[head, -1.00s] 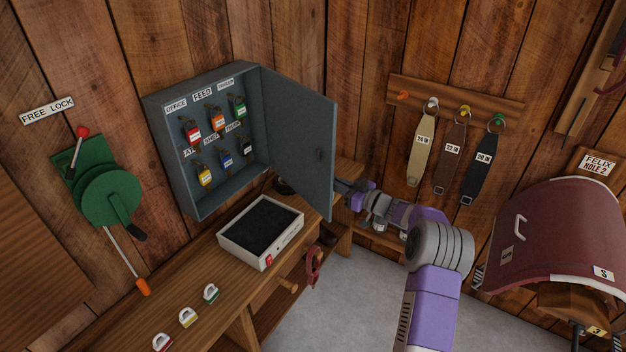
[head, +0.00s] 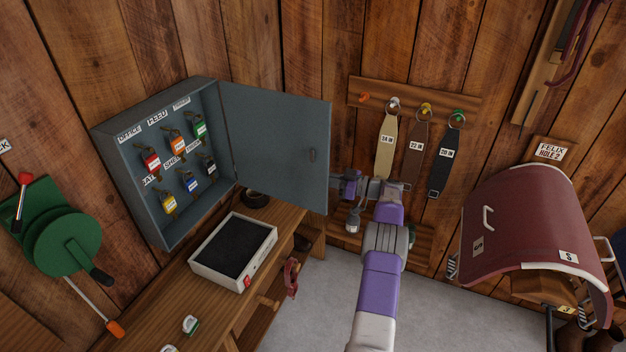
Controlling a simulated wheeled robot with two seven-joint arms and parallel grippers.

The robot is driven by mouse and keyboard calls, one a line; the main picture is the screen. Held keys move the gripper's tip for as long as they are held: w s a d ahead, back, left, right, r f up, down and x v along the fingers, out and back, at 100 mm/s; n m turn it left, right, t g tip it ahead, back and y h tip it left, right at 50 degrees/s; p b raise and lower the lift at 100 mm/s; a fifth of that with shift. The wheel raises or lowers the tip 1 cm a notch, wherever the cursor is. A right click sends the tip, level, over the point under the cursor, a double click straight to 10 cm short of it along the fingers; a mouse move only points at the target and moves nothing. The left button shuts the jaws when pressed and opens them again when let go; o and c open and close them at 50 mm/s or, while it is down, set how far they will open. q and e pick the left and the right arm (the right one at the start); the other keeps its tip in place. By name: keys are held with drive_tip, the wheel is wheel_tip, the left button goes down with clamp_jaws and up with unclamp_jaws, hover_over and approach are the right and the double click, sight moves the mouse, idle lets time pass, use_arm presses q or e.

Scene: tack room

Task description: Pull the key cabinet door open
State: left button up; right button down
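The grey key cabinet (head: 163,232) hangs on the plank wall at the left, with several tagged keys on hooks inside. Its door (head: 275,140) stands wide open, swung out to the right. My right gripper (head: 337,181) is at the door's free edge, below the latch. Its fingertips are small and partly hidden by the door, so I cannot tell whether they touch it or how far they are apart. My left gripper is not in view.
A white tray with a dark pad (head: 235,250) sits on the wooden bench below the cabinet. A green lever device (head: 65,240) is at the left. Grey floor is open below.

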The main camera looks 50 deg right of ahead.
drive_tip(key=shift+w+a+r, duration=0.15)
drive_tip(key=shift+w+r, duration=0.1)
drive_tip(key=c, duration=1.2)
unclamp_jaws()
drive_tip(key=shift+w+a+f, duration=0.1)
drive_tip(key=shift+w, duration=0.05)
drive_tip(key=shift+v, duration=4.05)
